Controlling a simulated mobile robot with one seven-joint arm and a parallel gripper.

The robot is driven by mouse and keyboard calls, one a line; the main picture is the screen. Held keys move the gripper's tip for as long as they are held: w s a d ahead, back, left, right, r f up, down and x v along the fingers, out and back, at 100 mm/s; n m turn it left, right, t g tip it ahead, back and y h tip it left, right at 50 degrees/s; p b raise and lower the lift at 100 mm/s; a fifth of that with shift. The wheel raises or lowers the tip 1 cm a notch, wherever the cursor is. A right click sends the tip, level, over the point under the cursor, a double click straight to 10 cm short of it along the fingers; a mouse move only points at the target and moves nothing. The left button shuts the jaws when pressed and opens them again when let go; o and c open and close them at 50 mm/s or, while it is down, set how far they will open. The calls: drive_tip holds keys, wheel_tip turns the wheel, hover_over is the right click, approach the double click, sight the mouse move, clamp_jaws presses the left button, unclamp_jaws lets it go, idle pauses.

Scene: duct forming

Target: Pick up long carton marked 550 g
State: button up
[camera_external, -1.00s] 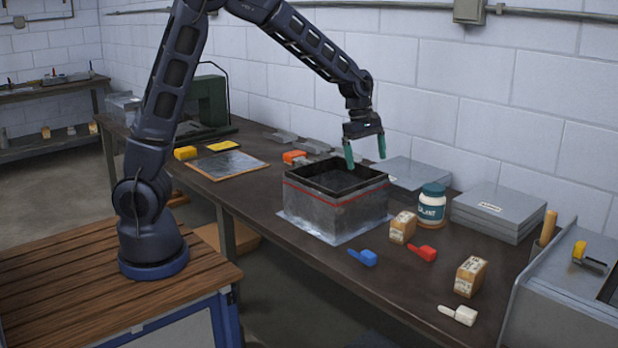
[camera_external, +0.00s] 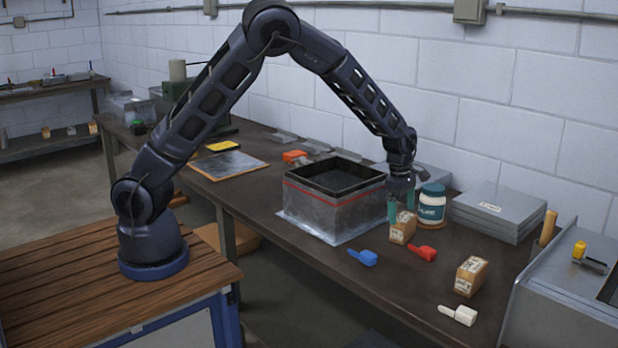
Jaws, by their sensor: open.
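Two small brown cartons with pale printed labels stand on the bench. One carton (camera_external: 403,229) is just right of the metal duct box, and the other carton (camera_external: 471,277) is nearer the front right. The print is too small to read, so I cannot tell which is marked 550 g. My gripper (camera_external: 401,205) is open, pointing down, with its green fingers at the top of the carton beside the duct box. I cannot tell whether the fingers straddle or touch that carton.
The metal duct box (camera_external: 335,212) is close left of my gripper. A white and teal jar (camera_external: 431,206) is close on the right. A blue scoop (camera_external: 363,257), red scoop (camera_external: 423,253) and white scoop (camera_external: 460,315) lie in front. Grey panels (camera_external: 500,211) are stacked at the back right.

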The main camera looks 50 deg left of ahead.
sight(404, 227)
drive_tip(key=shift+w+d+f, duration=0.1)
drive_tip(key=shift+d+f, duration=0.1)
drive_tip(key=shift+f, duration=0.9)
drive_tip(key=shift+w+d+f, duration=0.1)
drive_tip(key=shift+d+f, duration=0.05)
drive_tip(key=shift+f, duration=0.95)
drive_tip(key=shift+w+d+f, duration=0.1)
drive_tip(key=shift+d+f, duration=0.1)
drive_tip(key=shift+f, duration=0.9)
drive_tip(key=c, duration=1.2)
drive_tip(key=shift+c, duration=1)
drive_tip(key=shift+r, duration=0.15)
